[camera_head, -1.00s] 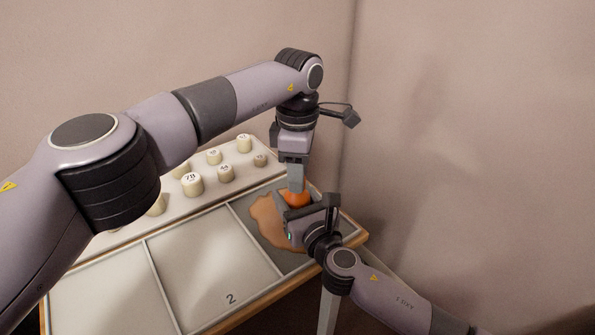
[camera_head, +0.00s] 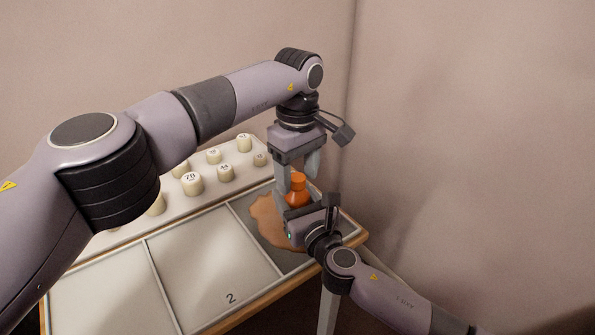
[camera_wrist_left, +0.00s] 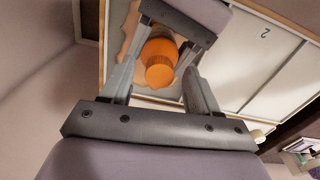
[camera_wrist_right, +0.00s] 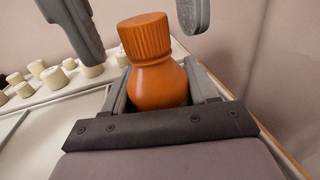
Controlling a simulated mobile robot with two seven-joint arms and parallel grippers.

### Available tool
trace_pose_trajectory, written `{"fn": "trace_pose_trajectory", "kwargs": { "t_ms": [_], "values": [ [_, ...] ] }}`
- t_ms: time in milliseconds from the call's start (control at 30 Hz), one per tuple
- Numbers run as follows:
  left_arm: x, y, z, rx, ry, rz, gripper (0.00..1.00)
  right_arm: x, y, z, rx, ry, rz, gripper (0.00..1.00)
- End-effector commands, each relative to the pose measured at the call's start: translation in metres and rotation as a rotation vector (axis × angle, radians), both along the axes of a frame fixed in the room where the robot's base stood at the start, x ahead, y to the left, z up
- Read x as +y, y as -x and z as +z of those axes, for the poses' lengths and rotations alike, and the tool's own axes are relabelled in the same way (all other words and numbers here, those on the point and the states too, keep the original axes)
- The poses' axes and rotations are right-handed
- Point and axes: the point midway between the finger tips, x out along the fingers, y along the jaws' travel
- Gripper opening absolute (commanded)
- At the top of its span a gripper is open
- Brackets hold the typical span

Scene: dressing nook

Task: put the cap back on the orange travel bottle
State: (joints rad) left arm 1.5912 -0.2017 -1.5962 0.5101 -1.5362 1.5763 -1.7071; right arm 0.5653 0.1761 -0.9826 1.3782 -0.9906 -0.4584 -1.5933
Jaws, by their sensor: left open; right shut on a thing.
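The orange travel bottle (camera_head: 297,195) stands upright over the right compartment, with its ribbed orange cap (camera_wrist_right: 144,36) sitting on its neck. In the right wrist view the cap looks level, but I cannot tell how tight it is. My right gripper (camera_head: 299,214) is shut on the bottle's body (camera_wrist_right: 158,85), which hides its lower part. My left gripper (camera_head: 298,180) is open above, its fingers apart on either side of the cap. The left wrist view shows the cap (camera_wrist_left: 159,73) between these fingers, with gaps.
A brown irregular patch (camera_head: 266,220) lies under the bottle in the right compartment. Divided tray sections, one marked 2 (camera_head: 212,265), are empty to the left. A pale ledge (camera_head: 135,215) behind holds several numbered cream cylinders (camera_head: 192,184). A wall stands close on the right.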

Motion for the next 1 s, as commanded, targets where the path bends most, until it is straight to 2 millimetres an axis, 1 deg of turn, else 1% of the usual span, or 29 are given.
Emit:
{"fn": "trace_pose_trajectory", "kwargs": {
  "t_ms": [67,167,300,400,500,633,867,900,933,967,1000],
  "values": [
    [0.0,0.0,0.006,-0.001,0.0,0.0,0.61,-0.001,0.0,-0.001,0.002,0.002,-0.002,0.0],
    [0.0,-0.001,0.02,-0.004,0.002,0.0,0.61,-0.001,0.0,-0.001,0.002,0.002,-0.002,0.0],
    [0.0,0.0,0.045,-0.004,0.002,0.001,0.61,-0.001,0.0,-0.002,0.002,0.002,-0.002,0.0],
    [-0.001,0.0,0.06,-0.003,0.001,0.0,0.61,-0.001,0.0,-0.002,0.002,0.002,-0.002,0.0],
    [0.0,0.0,0.07,-0.002,0.001,0.001,0.61,-0.001,0.0,-0.002,0.002,0.002,-0.001,0.0],
    [0.0,0.0,0.075,0.0,0.001,-0.001,0.61,-0.001,0.0,-0.002,0.002,0.002,-0.001,0.0],
    [0.0,0.0,0.075,0.0,0.001,-0.001,0.61,-0.001,0.0,-0.002,0.003,0.001,-0.001,0.0],
    [0.0,0.0,0.075,0.0,0.001,-0.001,0.61,-0.001,0.0,-0.002,0.003,0.001,-0.001,0.71],
    [0.0,0.0,0.075,0.0,0.001,-0.001,0.61,-0.001,0.0,-0.001,0.003,0.001,-0.001,0.81],
    [0.0,0.0,0.075,-0.001,0.001,-0.001,0.61,0.0,0.0,-0.001,0.002,0.001,-0.001,0.88],
    [0.0,0.0,0.075,-0.001,0.001,-0.001,0.61,0.0,0.0,-0.001,0.002,0.001,-0.001,0.88]
  ]
}}
